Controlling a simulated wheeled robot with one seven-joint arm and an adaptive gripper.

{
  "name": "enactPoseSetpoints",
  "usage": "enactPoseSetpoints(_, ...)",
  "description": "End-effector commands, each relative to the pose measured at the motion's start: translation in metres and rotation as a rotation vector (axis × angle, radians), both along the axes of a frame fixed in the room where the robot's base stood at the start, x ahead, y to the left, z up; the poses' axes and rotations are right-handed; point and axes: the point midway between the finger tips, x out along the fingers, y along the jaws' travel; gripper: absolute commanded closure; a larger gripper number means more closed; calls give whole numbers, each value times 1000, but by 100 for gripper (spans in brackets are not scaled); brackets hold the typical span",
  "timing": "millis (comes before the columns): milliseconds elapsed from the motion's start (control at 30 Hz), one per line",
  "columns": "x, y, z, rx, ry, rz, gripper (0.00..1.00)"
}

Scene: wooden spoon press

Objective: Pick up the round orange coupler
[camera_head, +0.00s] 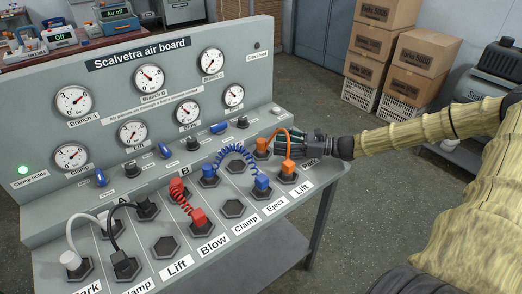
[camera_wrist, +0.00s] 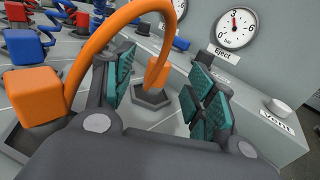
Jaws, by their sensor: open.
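Two orange couplers are joined by an orange hose (camera_wrist: 97,37). The far orange coupler (camera_wrist: 157,72) stands on a hexagonal socket (camera_wrist: 150,98) and shows between my fingers in the wrist view; it is also in the head view (camera_head: 262,146). The near orange coupler (camera_wrist: 30,95) is block-shaped and sits left of my fingers, at the Lift end in the head view (camera_head: 288,167). My gripper (camera_wrist: 165,90) is open and empty, its teal pads apart on either side of the far coupler. The hose arches over the left finger.
Blue couplers with a coiled hose (camera_head: 238,150) stand left of the orange pair. Red couplers (camera_head: 198,217) and black ones (camera_head: 123,265) are farther left. The gauge panel (camera_head: 110,90) rises behind. A Vent button (camera_wrist: 279,107) is on the ledge to the right.

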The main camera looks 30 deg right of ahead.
Motion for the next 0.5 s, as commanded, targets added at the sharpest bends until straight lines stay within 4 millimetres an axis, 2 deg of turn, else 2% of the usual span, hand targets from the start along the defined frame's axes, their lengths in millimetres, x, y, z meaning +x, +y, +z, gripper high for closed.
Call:
enactPoseSetpoints(200, 10, 11, -3, 1, 1, 3, 44)
enactPoseSetpoints(500, 15, 16, -3, 0, 1, 4, 44)
